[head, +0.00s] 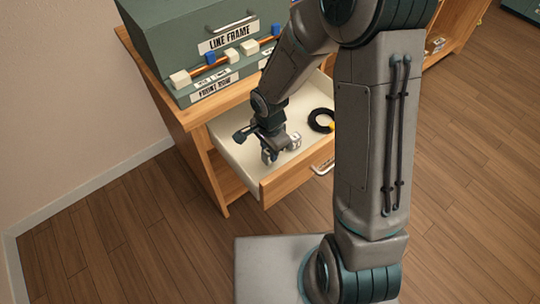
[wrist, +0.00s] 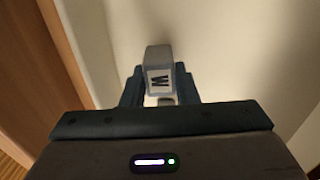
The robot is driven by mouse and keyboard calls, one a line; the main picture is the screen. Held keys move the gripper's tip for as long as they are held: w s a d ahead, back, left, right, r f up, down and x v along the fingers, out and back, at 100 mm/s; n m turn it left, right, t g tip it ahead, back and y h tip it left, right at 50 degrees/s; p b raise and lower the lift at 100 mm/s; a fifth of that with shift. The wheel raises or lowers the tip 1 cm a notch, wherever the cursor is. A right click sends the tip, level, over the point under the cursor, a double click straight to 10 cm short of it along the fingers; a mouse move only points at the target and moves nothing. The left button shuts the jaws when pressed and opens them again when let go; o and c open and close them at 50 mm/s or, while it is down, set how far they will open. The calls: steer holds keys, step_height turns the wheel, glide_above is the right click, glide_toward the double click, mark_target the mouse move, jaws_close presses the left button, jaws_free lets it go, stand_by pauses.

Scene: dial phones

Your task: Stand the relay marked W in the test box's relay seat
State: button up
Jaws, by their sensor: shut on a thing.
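The relay marked W (wrist: 158,77) is a grey block with a black W on a white label, between my gripper's fingers (wrist: 160,92) in the wrist view. My gripper is shut on it. In the head view my gripper (head: 269,154) points down inside the open drawer (head: 225,142), near its front left part. I cannot tell whether the relay touches the drawer floor. I cannot make out the test box or its relay seat in either view.
A small grey-white thing (head: 294,141) is just right of my gripper in the drawer. A black coil (head: 321,120) with a yellow part lies farther right. A green cabinet labelled LINE FRAME (head: 190,50) stands on the wooden desk (head: 193,117). The drawer walls surround my gripper.

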steer(key=shift+r+p, duration=1.2)
steer(key=shift+r, duration=0.9)
steer(key=shift+r, duration=0.1)
